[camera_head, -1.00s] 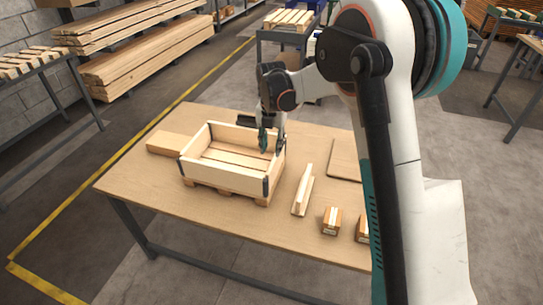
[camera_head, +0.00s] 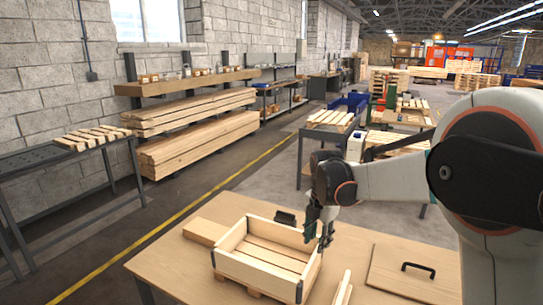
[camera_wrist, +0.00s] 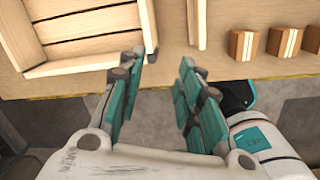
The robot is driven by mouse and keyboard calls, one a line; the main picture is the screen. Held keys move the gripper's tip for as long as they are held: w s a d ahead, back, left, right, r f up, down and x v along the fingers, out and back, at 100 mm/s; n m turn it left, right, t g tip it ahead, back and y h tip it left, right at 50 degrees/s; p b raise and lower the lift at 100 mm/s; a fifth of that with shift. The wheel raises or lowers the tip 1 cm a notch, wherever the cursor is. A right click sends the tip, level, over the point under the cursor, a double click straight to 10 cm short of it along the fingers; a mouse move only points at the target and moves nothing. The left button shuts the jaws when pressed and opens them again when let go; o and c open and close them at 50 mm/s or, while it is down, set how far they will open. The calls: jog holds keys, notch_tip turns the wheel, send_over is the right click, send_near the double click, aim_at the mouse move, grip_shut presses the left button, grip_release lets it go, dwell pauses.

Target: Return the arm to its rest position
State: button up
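My gripper (camera_head: 319,229) hangs over the far right side of the wooden crate in the head view, with my arm reaching in from the right. In the wrist view my gripper's teal-padded fingers (camera_wrist: 160,85) are well apart, with nothing between them. The wooden crate (camera_head: 252,270) has dark corner brackets and sits on a small pallet on the table; its corner also shows at upper left in the wrist view (camera_wrist: 90,65). My gripper appears clear of it, though the exact height is hard to tell.
The wooden table (camera_head: 180,277) also bears a plank (camera_head: 205,231), a narrow wooden piece (camera_head: 343,288) and a flat board with a black handle (camera_head: 402,272). Several small wooden blocks (camera_wrist: 242,46) show in the wrist view. A slatted bench (camera_head: 70,150) stands left, lumber racks behind.

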jog(key=s+d+r+m+t, duration=0.1)
jog(key=s+d+r+m, duration=0.1)
jog(key=s+r+m, duration=0.5)
jog(key=s+d+r+m+t, duration=0.2)
jog(key=s+m, duration=0.3)
jog(key=s, duration=0.3)
jog(key=s+d+f+m+t, duration=0.1)
jog(key=s+f+m+t, duration=0.1)
jog(key=s+m, duration=1.2)
jog(key=shift+s+d+t, duration=0.35)
jog(key=shift+s+t, duration=0.25)
